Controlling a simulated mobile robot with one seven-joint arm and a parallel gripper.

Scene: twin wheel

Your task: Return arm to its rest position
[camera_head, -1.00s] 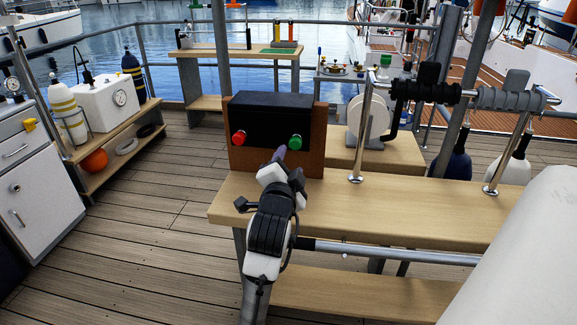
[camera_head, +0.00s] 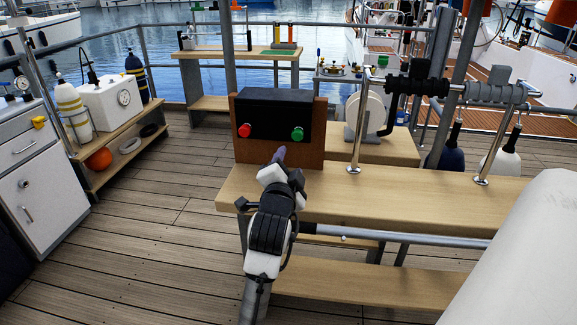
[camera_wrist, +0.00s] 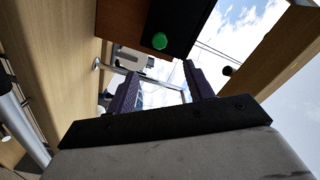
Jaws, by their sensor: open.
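My gripper (camera_head: 279,154) is in front of the control box, at the near edge of the wooden bench, with its tips pointing away from me. In the wrist view my gripper (camera_wrist: 160,85) shows two purple fingers standing apart, with nothing between them. The control box (camera_head: 272,110) is black with brown wooden sides and stands on the bench (camera_head: 400,195). A red button (camera_head: 244,130) is on its left and a green button (camera_head: 297,134) on its right. The green button also shows in the wrist view (camera_wrist: 160,41), beyond the fingers.
A chrome frame (camera_head: 357,130) with a black roller stands on the bench to the right. A grey rail (camera_head: 400,237) runs along the bench's near side. A white cabinet (camera_head: 40,190) and a low shelf (camera_head: 125,150) stand at left. The deck (camera_head: 150,235) between is clear.

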